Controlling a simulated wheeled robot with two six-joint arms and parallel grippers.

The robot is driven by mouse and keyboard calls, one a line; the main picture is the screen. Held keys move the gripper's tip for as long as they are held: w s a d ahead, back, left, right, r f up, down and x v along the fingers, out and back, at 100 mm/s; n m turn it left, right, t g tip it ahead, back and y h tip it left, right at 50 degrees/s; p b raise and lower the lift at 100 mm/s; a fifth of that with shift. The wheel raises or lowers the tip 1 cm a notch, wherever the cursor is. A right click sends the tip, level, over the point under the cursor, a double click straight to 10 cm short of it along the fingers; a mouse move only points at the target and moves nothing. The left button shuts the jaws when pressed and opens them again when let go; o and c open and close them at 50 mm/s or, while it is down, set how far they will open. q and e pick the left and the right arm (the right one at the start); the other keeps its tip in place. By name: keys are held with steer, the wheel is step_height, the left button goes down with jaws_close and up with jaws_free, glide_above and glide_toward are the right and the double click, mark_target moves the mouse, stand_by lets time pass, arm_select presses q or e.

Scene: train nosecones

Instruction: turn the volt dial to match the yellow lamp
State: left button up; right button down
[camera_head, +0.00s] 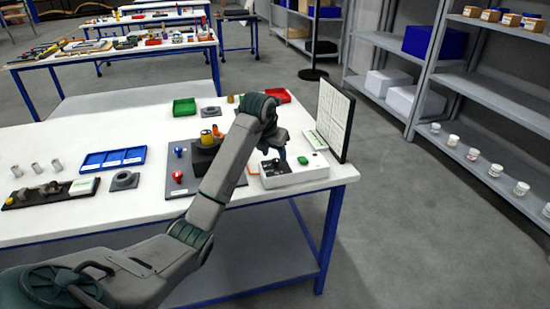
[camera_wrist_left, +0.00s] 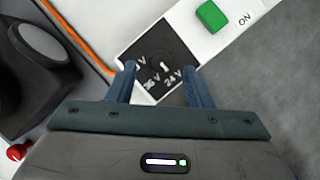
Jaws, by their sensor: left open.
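A white box (camera_head: 312,172) at the right end of the table carries the volt dial. In the left wrist view the dial (camera_wrist_left: 165,64) is a dark round knob with a short white mark on a black panel, with "36 V" and "24 V" printed on the near side; a third label is partly hidden. My left gripper (camera_wrist_left: 159,69) is open above the panel, one finger on each side of the dial; contact cannot be told. In the head view my left gripper (camera_head: 283,150) partly covers the box. No lit yellow lamp can be made out. My right gripper is not seen.
A green button (camera_wrist_left: 211,16) marked "ON" sits beside the dial. A blue tray (camera_head: 113,160) is further left.

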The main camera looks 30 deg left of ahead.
mark_target(276, 163)
arm_select(q)
steer(key=shift+x, duration=0.9)
steer(key=shift+w+f, duration=0.1)
steer(key=shift+f, duration=0.25)
steer(key=c, duration=1)
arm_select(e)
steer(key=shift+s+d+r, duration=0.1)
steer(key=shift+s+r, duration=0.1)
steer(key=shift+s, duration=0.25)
